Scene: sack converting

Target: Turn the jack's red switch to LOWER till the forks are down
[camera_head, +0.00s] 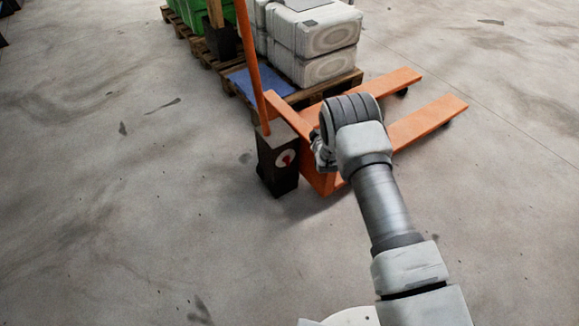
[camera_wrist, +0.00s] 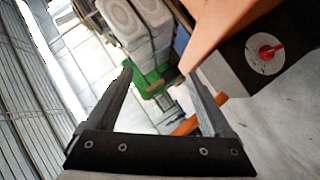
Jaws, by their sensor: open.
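The orange pallet jack (camera_head: 418,124) stands on the floor with its two forks pointing to the upper right. Its red switch (camera_head: 286,158) sits on a round white plate on the jack's black box (camera_head: 277,178). In the wrist view the red switch (camera_wrist: 271,51) is at the upper right, on its white dial (camera_wrist: 262,64). My gripper (camera_wrist: 160,78) is open and empty, with the switch outside its fingers, to their right. In the head view my gripper (camera_head: 322,152) is just right of the black box, partly hidden by my wrist. Any lettering is too small to read.
A wooden pallet (camera_head: 317,92) with white sacks (camera_head: 330,68) stands behind the jack. Green goods (camera_head: 190,12) sit on pallets farther back. The jack's orange handle (camera_head: 250,52) rises from the black box. The floor on the left is clear.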

